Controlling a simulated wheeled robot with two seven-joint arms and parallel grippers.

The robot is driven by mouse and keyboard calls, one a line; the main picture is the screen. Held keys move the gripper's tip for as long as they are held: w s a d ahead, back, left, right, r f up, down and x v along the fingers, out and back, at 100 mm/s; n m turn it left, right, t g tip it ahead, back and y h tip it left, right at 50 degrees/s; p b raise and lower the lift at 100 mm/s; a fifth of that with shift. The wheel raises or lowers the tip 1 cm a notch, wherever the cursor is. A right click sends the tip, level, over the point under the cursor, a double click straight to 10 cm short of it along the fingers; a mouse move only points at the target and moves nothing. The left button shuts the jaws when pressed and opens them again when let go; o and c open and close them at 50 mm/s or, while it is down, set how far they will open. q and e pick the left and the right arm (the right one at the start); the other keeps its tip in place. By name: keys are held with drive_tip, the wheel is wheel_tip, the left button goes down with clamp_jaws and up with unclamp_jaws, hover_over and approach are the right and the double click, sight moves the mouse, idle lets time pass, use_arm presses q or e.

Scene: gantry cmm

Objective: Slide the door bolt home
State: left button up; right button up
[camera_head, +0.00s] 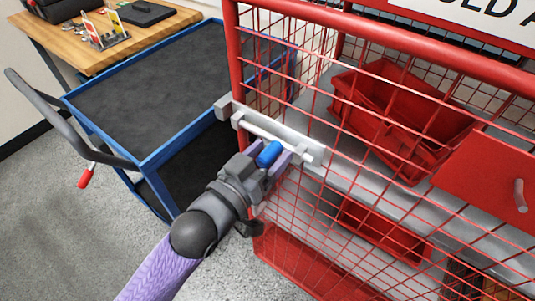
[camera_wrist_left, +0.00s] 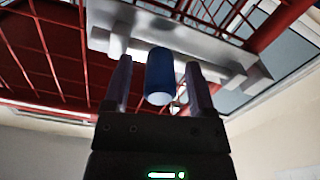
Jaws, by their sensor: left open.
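The door bolt (camera_head: 268,132) is a pale metal rod on a light grey plate (camera_head: 309,142) fixed to the red mesh door. Its blue handle (camera_head: 268,154) sticks out towards me. A grey block (camera_head: 223,108) sits at the post left of the rod; I cannot tell whether the rod enters it. My left gripper (camera_head: 272,160) is at the handle. In the left wrist view the blue handle (camera_wrist_left: 160,76) stands between the open fingers (camera_wrist_left: 158,66), with a gap visible on each side. My right gripper is not in view.
The red mesh cage (camera_head: 233,50) holds red bins (camera_head: 385,110) on a grey shelf. A blue cart (camera_head: 150,85) with a dark top and a grey push handle (camera_head: 60,115) stands to the left. A wooden bench (camera_head: 75,45) is behind it. Grey floor is clear at lower left.

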use_arm(q)
clamp_jaws()
idle(1.4)
